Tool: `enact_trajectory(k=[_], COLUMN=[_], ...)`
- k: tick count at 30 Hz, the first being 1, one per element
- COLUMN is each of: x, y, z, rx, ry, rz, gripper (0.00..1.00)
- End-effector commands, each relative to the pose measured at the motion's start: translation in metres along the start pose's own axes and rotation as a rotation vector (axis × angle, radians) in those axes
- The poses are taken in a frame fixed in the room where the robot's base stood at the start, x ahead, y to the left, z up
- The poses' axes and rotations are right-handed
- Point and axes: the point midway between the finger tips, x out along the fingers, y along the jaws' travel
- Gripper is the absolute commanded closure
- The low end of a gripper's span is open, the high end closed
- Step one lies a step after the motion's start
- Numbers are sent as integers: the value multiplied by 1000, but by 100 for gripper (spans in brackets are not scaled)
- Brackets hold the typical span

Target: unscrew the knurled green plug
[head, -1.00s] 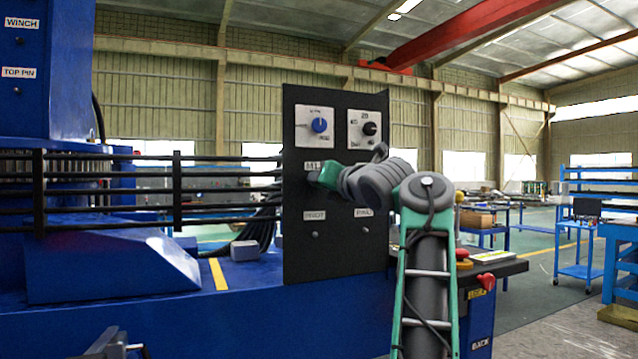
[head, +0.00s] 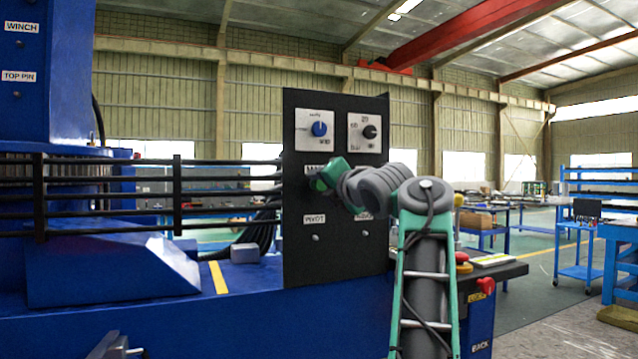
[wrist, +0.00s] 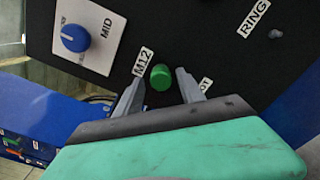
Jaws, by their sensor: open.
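The knurled green plug (wrist: 161,77) stands out from the black panel, just below the M12 label in the wrist view. My gripper (wrist: 161,86) is open, with one grey finger on each side of the plug. A gap shows between the plug and each finger, so neither seems to touch it. In the head view my gripper (head: 318,180) is at the panel's left part, under the dials. My own wrist hides much of that spot there, and I cannot clearly make out the plug.
The black panel (head: 300,255) carries a blue-knob dial (head: 319,129) and a black-knob dial (head: 370,130) above my arm. PIVOT (head: 314,219) and RING (wrist: 254,18) labels are nearby. Black rails (head: 225,177) run left of the panel. A red knob (head: 486,284) sits at lower right.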

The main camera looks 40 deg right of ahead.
Motion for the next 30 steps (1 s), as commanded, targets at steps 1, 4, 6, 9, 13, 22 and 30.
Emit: enact_trajectory(k=[1, 4, 6, 9, 13, 22, 30], x=[0, 0, 0, 0, 0, 0, 0], y=[0, 2, 2, 2, 2, 1, 0], z=[0, 2, 2, 2, 2, 3, 3], rx=[33, 170, 310, 446, 581, 998, 1391], ry=[1, 0, 0, 0, 1, 0, 0], rz=[-1, 0, -1, 0, -1, 0, -1], gripper=[54, 54, 54, 54, 54, 54, 54])
